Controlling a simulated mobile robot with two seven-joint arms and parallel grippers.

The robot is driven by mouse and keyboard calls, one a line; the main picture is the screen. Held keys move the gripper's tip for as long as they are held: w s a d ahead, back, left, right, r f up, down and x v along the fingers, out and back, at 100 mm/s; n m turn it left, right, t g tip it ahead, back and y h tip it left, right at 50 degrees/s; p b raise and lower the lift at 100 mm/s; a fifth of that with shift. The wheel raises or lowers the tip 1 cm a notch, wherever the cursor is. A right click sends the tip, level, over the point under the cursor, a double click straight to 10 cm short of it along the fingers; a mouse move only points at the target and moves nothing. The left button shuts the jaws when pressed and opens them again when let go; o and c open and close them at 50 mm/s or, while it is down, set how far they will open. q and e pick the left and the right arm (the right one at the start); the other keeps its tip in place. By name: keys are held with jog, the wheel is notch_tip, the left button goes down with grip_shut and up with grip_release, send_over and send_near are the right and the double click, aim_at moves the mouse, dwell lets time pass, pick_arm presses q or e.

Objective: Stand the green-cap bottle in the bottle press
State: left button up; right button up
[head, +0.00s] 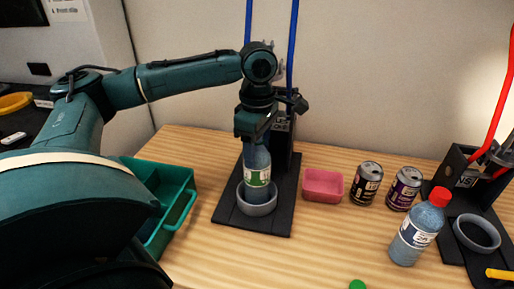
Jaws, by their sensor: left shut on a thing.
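A bottle (257,161) with a green and white label is upright in the grip of my left gripper (256,133). Its top is hidden by the gripper, so I cannot see its cap. Its lower end is inside the grey ring (258,208) on the black base of the bottle press (228,211) with blue bars. The ring's front wall hides the bottle's bottom, so I cannot tell whether it rests on the base. My right gripper is not in view.
A pink tray (323,185), two dark cans (366,184) (404,189) and a red-cap bottle (408,243) stand to the right. A second press (460,238) with red bars is at the far right. A teal crate (186,192) is at left. A green round thing (358,284) shows at the bottom edge.

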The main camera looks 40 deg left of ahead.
pick_arm(q)
jog(key=shift+f, duration=0.15)
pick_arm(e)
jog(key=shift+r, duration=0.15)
pick_arm(q)
jog(key=shift+f, duration=0.15)
jog(key=shift+s+f+p, duration=0.1)
jog(key=shift+f+p, duration=0.2)
jog(key=shift+p, duration=0.1)
jog(key=o, duration=0.7)
jog(key=shift+f, duration=0.1)
jog(key=shift+o, duration=1.3)
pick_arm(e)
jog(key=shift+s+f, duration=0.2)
